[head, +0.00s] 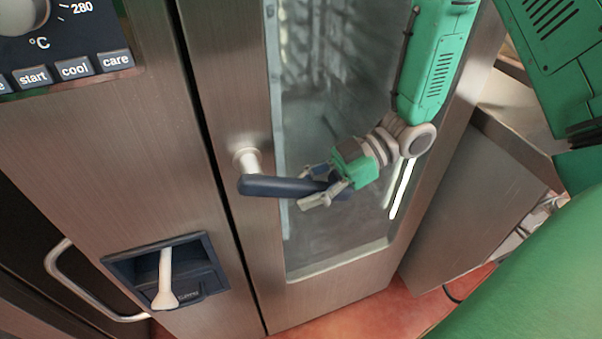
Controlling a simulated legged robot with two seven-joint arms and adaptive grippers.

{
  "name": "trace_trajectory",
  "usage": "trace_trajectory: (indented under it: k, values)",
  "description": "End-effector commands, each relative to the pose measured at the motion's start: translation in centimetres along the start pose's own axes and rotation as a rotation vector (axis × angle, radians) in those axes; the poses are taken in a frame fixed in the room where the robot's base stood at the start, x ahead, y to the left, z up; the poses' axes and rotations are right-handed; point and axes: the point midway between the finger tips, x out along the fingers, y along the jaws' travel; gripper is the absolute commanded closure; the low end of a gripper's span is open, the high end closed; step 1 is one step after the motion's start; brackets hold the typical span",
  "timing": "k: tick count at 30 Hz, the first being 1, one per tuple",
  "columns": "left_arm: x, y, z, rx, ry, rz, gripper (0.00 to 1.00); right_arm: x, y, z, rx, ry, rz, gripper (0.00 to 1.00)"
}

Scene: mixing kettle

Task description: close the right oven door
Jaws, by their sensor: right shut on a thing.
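The right oven door (265,220) is a tall brushed-steel door with a long glass window (320,90). It stands beside the control panel, with a narrow dark gap along its left edge. A dark blue lever handle (275,186) sticks out from a pale round mount (247,160) on the door's left side and points right. My right gripper (325,188) is at the free end of the handle, its fingers around it and shut on it. My green right arm comes down from the top right in front of the glass. My left gripper is not in view.
The control panel with a dial and buttons (75,73) is at the upper left. Below it is a dark recess (190,280) with a white lever (165,280). A curved metal handle (62,290) is at the lower left. A steel cabinet (470,190) stands to the right; red floor (365,312) shows below.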

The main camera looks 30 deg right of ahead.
Motion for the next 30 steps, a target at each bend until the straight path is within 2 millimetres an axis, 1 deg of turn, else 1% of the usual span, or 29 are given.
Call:
trace_trajectory:
  k: [1, 3, 9, 12, 15, 19, 30]
  values:
    - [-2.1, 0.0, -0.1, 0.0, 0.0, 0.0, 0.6, -0.4, -0.1, -1.7, -0.006, -0.021, -0.007, 1.0]
    - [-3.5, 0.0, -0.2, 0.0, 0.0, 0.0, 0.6, -0.7, -0.1, -2.0, -0.005, -0.071, -0.007, 1.0]
    - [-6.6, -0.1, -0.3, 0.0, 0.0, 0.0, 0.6, -1.4, 0.0, -2.6, -0.006, -0.193, -0.005, 1.0]
    - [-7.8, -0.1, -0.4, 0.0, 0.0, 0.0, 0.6, -1.6, -0.1, -2.8, -0.006, -0.241, -0.005, 1.0]
    - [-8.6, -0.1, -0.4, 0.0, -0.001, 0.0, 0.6, -1.7, 0.0, -2.9, -0.006, -0.279, -0.005, 1.0]
    - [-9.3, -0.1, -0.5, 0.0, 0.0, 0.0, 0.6, -1.8, 0.0, -2.9, -0.005, -0.31, -0.003, 1.0]
    - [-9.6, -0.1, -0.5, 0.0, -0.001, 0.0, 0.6, -1.8, 0.0, -2.8, -0.005, -0.334, -0.003, 1.0]
